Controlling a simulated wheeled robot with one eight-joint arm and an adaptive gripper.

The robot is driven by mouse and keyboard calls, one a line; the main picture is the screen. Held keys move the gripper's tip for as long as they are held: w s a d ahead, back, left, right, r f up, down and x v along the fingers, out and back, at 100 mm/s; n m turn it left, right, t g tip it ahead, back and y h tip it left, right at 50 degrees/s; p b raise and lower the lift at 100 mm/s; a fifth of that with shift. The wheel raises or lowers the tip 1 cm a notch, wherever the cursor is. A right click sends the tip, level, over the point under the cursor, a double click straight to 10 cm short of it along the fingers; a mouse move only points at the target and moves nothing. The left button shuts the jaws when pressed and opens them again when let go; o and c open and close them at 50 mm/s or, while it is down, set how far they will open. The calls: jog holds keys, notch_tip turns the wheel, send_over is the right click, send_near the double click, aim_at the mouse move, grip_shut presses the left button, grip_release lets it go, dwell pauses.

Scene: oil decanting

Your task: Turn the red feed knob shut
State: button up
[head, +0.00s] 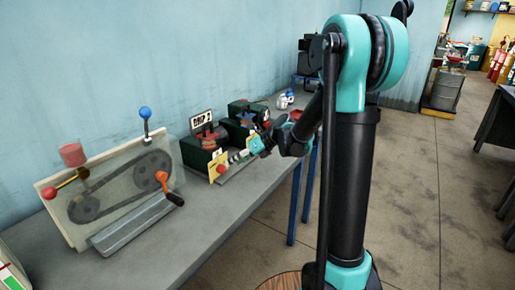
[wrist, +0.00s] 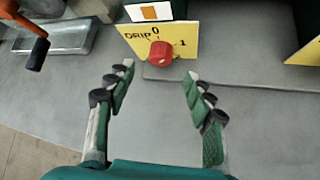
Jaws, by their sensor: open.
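The red knob (wrist: 161,54) sits on a yellow plate (wrist: 135,36) marked "DRIP", "0" and "1" in the wrist view. The 0 is above the knob and the 1 to its right. Which mark the knob points at is not clear. In the head view the red knob (head: 221,169) is small, on the bench-side machine. My gripper (wrist: 158,73) is open, its green-padded fingers spread to either side below the knob. The fingers look apart from the knob, with nothing between them. In the head view my gripper (head: 241,156) is close to the knob, at its right.
A belt machine (head: 120,188) with an orange crank handle (head: 175,198) and a blue-ball lever (head: 145,113) stands to the left on the grey bench (head: 215,220). Another yellow plate (wrist: 306,52) is at the right of the wrist view. The bench front is clear.

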jog(key=v, duration=1)
jog(key=shift+d+r, duration=0.25)
jog(key=shift+d, duration=0.05)
jog(key=shift+s, duration=0.1)
